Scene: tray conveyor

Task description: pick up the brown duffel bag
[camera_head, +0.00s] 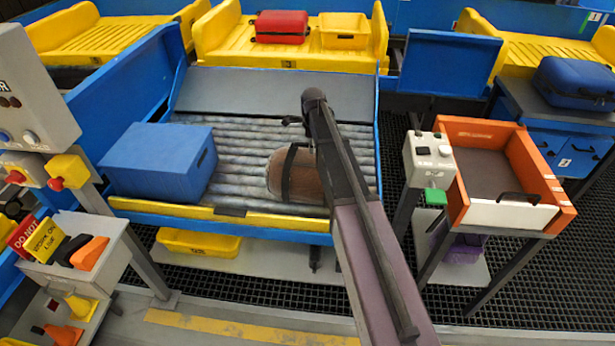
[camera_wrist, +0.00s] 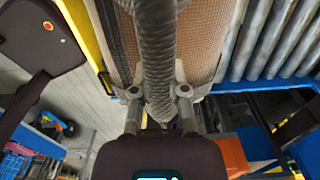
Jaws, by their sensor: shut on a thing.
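The brown duffel bag (camera_head: 305,180) lies on the grey roller bed, near its front yellow edge. A dark strap runs around it, and my arm covers its right part in the head view. In the wrist view the bag's woven brown side (camera_wrist: 205,45) fills the upper middle, with a thick grey braided handle in front. My gripper (camera_wrist: 158,93) is shut on that handle, one finger on each side of it. In the head view the gripper is hidden by my arm. I cannot tell whether the bag is lifted off the rollers.
A blue box (camera_head: 160,160) sits left of the bag on the rollers. An orange-sided tray (camera_head: 540,175) and a button box (camera_head: 430,160) stand to the right. A red suitcase (camera_head: 281,27) and a yellow bin (camera_head: 343,31) sit in the yellow tray behind.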

